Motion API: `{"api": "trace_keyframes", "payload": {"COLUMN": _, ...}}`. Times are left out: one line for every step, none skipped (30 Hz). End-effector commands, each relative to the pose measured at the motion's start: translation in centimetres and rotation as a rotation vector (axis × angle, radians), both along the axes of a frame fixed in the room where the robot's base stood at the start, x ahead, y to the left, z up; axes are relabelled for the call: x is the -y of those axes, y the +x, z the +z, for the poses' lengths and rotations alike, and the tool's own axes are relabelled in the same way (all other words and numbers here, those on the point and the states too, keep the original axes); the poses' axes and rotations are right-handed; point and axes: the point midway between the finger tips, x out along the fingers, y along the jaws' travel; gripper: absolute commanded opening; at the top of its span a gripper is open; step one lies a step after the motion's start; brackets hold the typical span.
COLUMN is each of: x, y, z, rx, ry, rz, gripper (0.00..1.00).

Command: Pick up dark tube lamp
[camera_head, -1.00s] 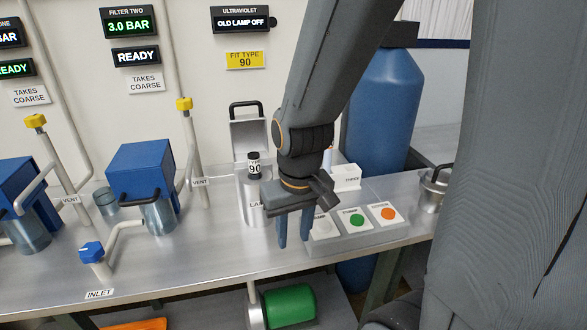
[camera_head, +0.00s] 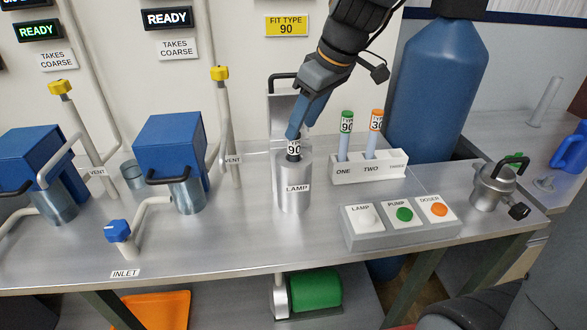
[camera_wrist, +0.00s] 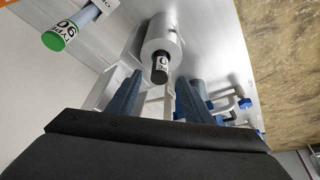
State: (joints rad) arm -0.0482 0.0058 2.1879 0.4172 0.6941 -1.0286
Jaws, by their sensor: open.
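The dark tube lamp (camera_head: 294,149) stands upright in the silver LAMP housing (camera_head: 293,190), with its "90" label above the rim. In the head view its top is hidden behind my fingers. In the wrist view its black cap and white label (camera_wrist: 160,67) show at the end of the housing (camera_wrist: 162,36). My gripper (camera_head: 298,128) is open, with its blue fingers pointing down at the lamp's top. In the wrist view the lamp's end appears between the two fingers (camera_wrist: 159,82); I cannot tell whether they touch it.
A white rack (camera_head: 368,168) right of the housing holds a green-capped tube (camera_head: 344,138) and an orange-capped tube (camera_head: 373,135). A button panel (camera_head: 399,222) lies in front. The housing's raised lid (camera_head: 285,105) stands behind. A blue filter box (camera_head: 168,150) is at left.

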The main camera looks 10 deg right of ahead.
Motion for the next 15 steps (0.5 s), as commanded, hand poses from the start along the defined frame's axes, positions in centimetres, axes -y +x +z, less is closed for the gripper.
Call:
{"api": "trace_keyframes", "payload": {"x": -0.2, "y": 0.1, "z": -0.4, "rx": -0.001, "ry": 0.000, "rz": 0.003, "gripper": 0.46}}
{"api": "trace_keyframes", "payload": {"x": -0.3, "y": 0.2, "z": -0.8, "rx": -0.002, "ry": 0.001, "rz": 0.003, "gripper": 0.46}}
{"api": "trace_keyframes", "payload": {"x": -0.4, "y": 0.3, "z": -1.2, "rx": -0.003, "ry": 0.000, "rz": 0.003, "gripper": 0.46}}
{"api": "trace_keyframes", "payload": {"x": -0.5, "y": 0.4, "z": -1.5, "rx": -0.002, "ry": -0.001, "rz": 0.003, "gripper": 0.46}}
{"api": "trace_keyframes", "payload": {"x": -0.5, "y": 0.4, "z": -1.7, "rx": -0.002, "ry": -0.001, "rz": 0.003, "gripper": 0.46}}
{"api": "trace_keyframes", "payload": {"x": -0.6, "y": 0.5, "z": -2.0, "rx": -0.002, "ry": -0.001, "rz": 0.003, "gripper": 0.46}}
{"api": "trace_keyframes", "payload": {"x": -0.7, "y": 0.6, "z": -2.2, "rx": -0.002, "ry": -0.001, "rz": 0.003, "gripper": 0.46}}
{"api": "trace_keyframes", "payload": {"x": -0.8, "y": 0.6, "z": -2.4, "rx": -0.002, "ry": 0.000, "rz": 0.002, "gripper": 0.46}}
{"api": "trace_keyframes", "payload": {"x": -0.9, "y": 0.7, "z": -2.7, "rx": -0.004, "ry": 0.000, "rz": 0.002, "gripper": 0.46}}
{"api": "trace_keyframes", "payload": {"x": -1.0, "y": 0.8, "z": -3.1, "rx": -0.005, "ry": -0.001, "rz": 0.002, "gripper": 0.46}}
{"api": "trace_keyframes", "payload": {"x": -1.1, "y": 0.9, "z": -3.4, "rx": -0.004, "ry": -0.001, "rz": 0.003, "gripper": 0.46}}
{"api": "trace_keyframes", "payload": {"x": -1.2, "y": 1.0, "z": -3.9, "rx": -0.005, "ry": -0.001, "rz": 0.002, "gripper": 0.46}}
{"api": "trace_keyframes", "payload": {"x": -1.3, "y": 1.1, "z": -4.3, "rx": -0.005, "ry": -0.001, "rz": 0.001, "gripper": 0.46}}
{"api": "trace_keyframes", "payload": {"x": -1.4, "y": 1.2, "z": -4.6, "rx": -0.005, "ry": -0.001, "rz": 0.002, "gripper": 0.46}}
{"api": "trace_keyframes", "payload": {"x": -1.5, "y": 1.3, "z": -5.1, "rx": -0.004, "ry": -0.001, "rz": 0.003, "gripper": 0.46}}
